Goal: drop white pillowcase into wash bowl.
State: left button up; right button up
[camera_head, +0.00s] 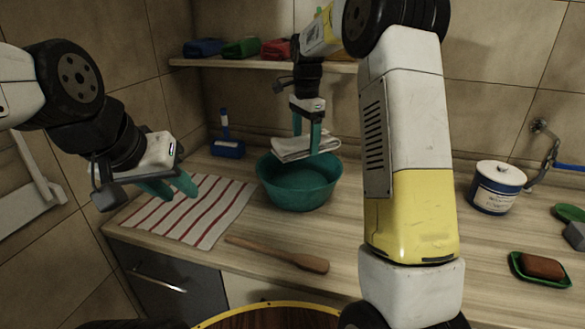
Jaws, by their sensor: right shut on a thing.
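The white pillowcase (292,149) is a folded flat bundle. My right gripper (307,143) is shut on it, with its green fingers pointing down, and holds it over the back of the teal wash bowl (287,197). Whether the cloth touches the bowl's rim I cannot tell. The bowl stands on the wooden counter and its visible inside looks empty. My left gripper (172,188) is empty, its green fingers apart, above the red-striped cloth (205,222) at the left.
A wooden spatula (283,255) lies in front of the bowl. A blue brush holder (227,146) stands behind. A lidded tin (497,187) and a green soap dish (541,270) are at the right. A shelf (220,63) with folded cloths runs above. My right arm hides the counter's middle right.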

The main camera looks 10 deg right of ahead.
jog(key=shift+f, duration=2.9)
jog(key=o, duration=1.9)
